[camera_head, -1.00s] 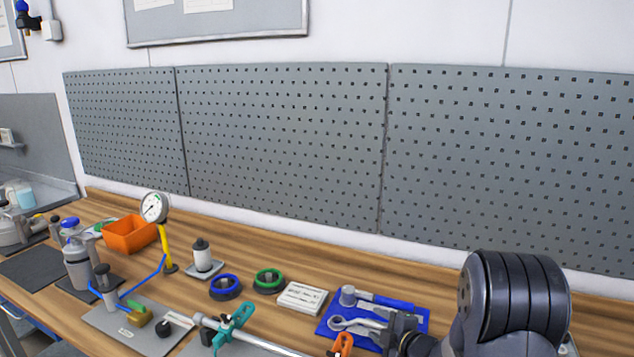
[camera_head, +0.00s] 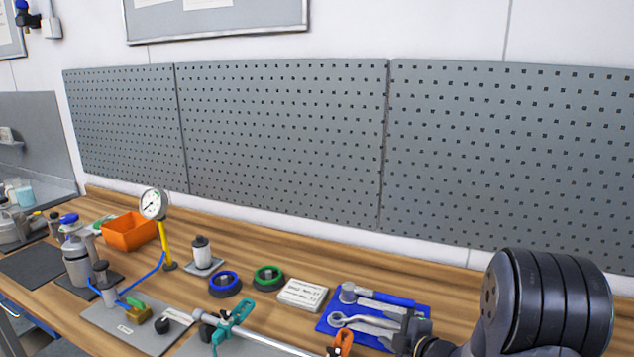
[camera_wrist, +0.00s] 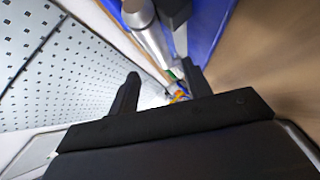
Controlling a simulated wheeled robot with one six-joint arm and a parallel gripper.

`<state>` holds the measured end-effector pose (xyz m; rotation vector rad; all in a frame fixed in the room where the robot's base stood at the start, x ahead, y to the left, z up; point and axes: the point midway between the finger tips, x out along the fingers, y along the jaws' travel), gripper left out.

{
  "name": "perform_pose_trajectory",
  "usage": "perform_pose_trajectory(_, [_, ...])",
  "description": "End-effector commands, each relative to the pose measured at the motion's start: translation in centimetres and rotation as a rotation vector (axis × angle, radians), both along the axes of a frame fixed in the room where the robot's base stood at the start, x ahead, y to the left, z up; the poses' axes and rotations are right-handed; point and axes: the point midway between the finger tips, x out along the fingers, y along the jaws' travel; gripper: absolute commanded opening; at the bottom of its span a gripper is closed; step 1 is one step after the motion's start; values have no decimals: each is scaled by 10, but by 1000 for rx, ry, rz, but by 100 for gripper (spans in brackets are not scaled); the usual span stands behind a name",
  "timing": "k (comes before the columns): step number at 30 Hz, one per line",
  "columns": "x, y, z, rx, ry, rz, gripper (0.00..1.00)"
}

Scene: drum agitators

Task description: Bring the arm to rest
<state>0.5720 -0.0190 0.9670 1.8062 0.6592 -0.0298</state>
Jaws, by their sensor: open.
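My gripper (camera_wrist: 163,78) shows in the wrist view as two black fingers, apart and with nothing between them. In the head view my gripper (camera_head: 408,328) is low at the right, partly in front of the blue tool mat (camera_head: 326,327). My dark arm joint fills the lower right corner. The wrist view looks along the bench, with the blue mat and a metal tool (camera_wrist: 150,38) at the top and the pegboard at the left. Whether the gripper touches anything on the mat cannot be told.
A hammer (camera_head: 385,297) and wrench (camera_head: 365,325) lie on the mat. A white labelled block (camera_head: 302,294), green ring (camera_head: 268,277), blue ring (camera_head: 224,283), pressure gauge (camera_head: 153,204) and orange bin (camera_head: 128,232) stand leftward. The grey pegboard (camera_head: 280,150) backs the bench.

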Motion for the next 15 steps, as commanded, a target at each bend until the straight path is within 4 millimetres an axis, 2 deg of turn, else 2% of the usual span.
perform_pose_trajectory(7, [38, 20, -16, 1, 3, 2, 46])
perform_pose_trajectory(11, [36, 18, 0, 0, 1, -1, 46])
perform_pose_trajectory(12, [28, 26, -3, 1, 6, 2, 46])
perform_pose_trajectory(15, [30, 24, -8, 0, 0, -39, 46])
